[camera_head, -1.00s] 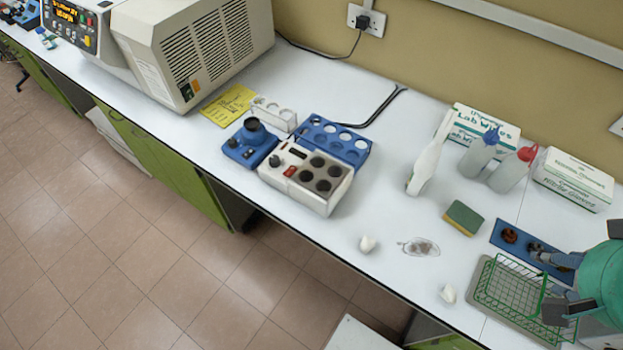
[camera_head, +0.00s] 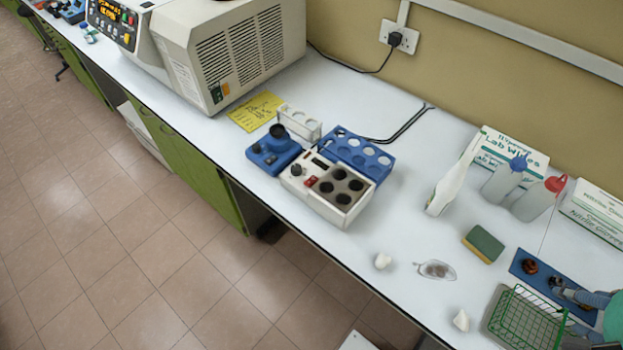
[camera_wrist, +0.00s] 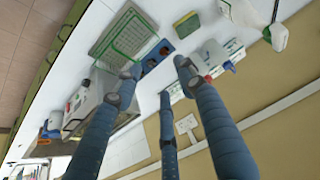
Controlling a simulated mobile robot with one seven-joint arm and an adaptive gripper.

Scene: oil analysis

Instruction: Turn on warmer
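The warmer (camera_head: 328,192) is a white box on the bench with several dark round wells on top. A red switch (camera_head: 311,181) and a dark knob (camera_head: 296,169) are on its left part. I cannot tell the switch's position. My gripper (camera_head: 574,297) is at the right edge of the head view, partly cut off, far right of the warmer and near a green wire basket. In the wrist view my gripper (camera_wrist: 158,80) shows three spread blue fingers with nothing between them. I cannot make out the warmer in the wrist view.
A blue device (camera_head: 273,153) and blue holed rack (camera_head: 356,153) adjoin the warmer. A white spray bottle (camera_head: 447,190), wash bottles, sponge (camera_head: 484,244) and green basket (camera_head: 525,322) stand to the right. Crumpled white pieces lie near the front edge. Bench between warmer and spray bottle is clear.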

